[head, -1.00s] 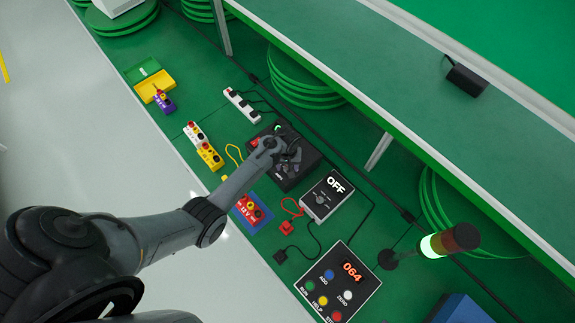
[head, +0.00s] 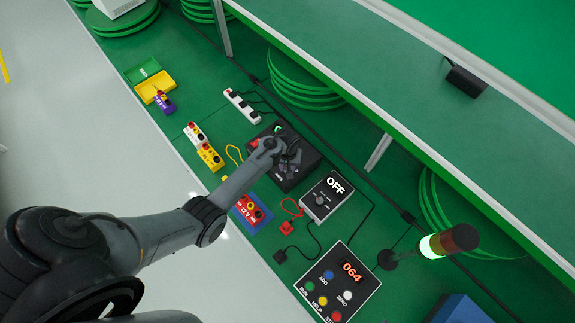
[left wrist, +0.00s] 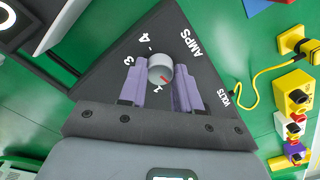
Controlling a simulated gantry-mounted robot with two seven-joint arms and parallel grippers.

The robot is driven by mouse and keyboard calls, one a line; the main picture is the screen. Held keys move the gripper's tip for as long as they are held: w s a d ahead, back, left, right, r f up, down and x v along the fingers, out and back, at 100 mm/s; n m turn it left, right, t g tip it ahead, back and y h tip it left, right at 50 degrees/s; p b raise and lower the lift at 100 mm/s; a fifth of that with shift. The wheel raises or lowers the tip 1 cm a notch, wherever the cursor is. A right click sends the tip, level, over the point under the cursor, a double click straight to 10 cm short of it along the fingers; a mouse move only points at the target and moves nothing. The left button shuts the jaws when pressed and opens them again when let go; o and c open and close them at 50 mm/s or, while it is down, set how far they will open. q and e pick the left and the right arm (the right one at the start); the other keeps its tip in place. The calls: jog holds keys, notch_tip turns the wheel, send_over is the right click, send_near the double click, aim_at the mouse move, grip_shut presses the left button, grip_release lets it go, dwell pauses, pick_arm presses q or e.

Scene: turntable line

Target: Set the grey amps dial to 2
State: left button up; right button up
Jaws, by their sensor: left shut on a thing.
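The grey amps dial (left wrist: 160,68) sits on the dark face of a box, beside the white AMPS lettering (left wrist: 190,40). Its red mark is on the lower side, close to a printed 1; a 3 and a 4 show at upper left. A 2 is not visible. My left gripper (left wrist: 160,90) has its two purple fingers on either side of the dial, shut on it. In the head view my left gripper (head: 291,156) is over the black box (head: 285,184) and hides the dial. My right gripper is not in view.
To the right are a box reading OFF (head: 327,196) and a button panel reading 064 (head: 338,284). A lit green signal lamp (head: 448,241) stands beyond. A blue mat (head: 262,198) with a 12 V block lies below the box. A raised shelf (head: 400,90) runs behind.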

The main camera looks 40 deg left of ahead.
pick_arm(q)
jog(key=m+p, duration=0.2)
jog(key=m, duration=0.1)
jog(key=shift+r+m, duration=0.15)
jog(key=shift+m, duration=0.15)
jog(key=m+p, duration=0.1)
jog(key=m, duration=0.1)
jog(key=shift+m, duration=0.3)
jog(key=m, duration=0.2)
jog(key=shift+m+p, duration=0.4)
jog(key=m, duration=0.5)
jog(key=shift+f, duration=0.2)
jog(key=m, duration=0.4)
jog(key=shift+m, duration=0.5)
